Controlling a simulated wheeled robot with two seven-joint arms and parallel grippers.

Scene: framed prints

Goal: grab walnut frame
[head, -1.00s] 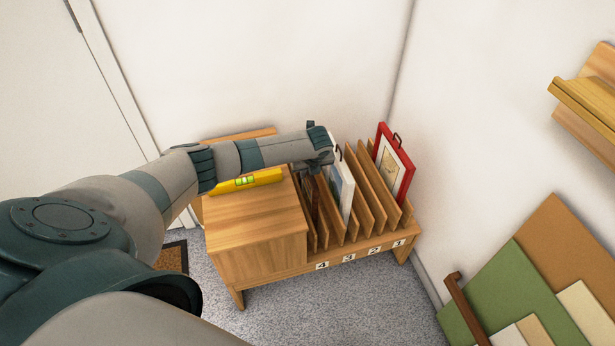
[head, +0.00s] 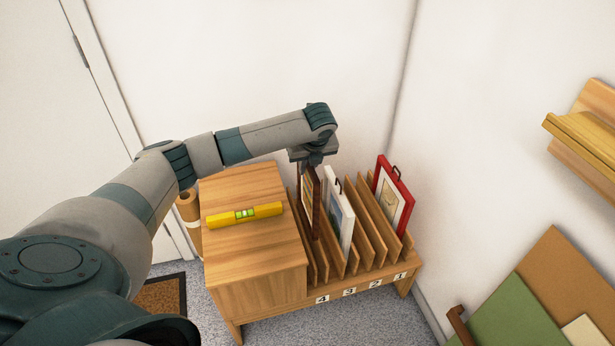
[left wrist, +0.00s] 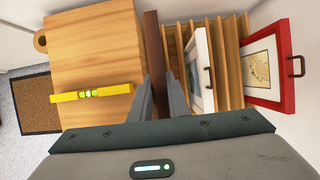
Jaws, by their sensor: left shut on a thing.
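The walnut frame (head: 316,207) is a dark brown frame standing upright over the leftmost part of the slotted rack, near label 4. Its lower part is between the dividers, and I cannot tell whether it touches the slot floor. My left gripper (head: 312,163) is shut on its top edge, pointing down. In the left wrist view the walnut frame (left wrist: 154,50) shows edge-on as a dark strip between the fingers of the left gripper (left wrist: 161,88). My right gripper is not in view.
A white frame (head: 337,215) stands close to the right, and a red frame (head: 405,190) stands farther right in the rack (head: 375,282). A yellow level (head: 222,219) lies on the wooden cabinet top (head: 250,260). A shelf (head: 590,130) is on the right wall.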

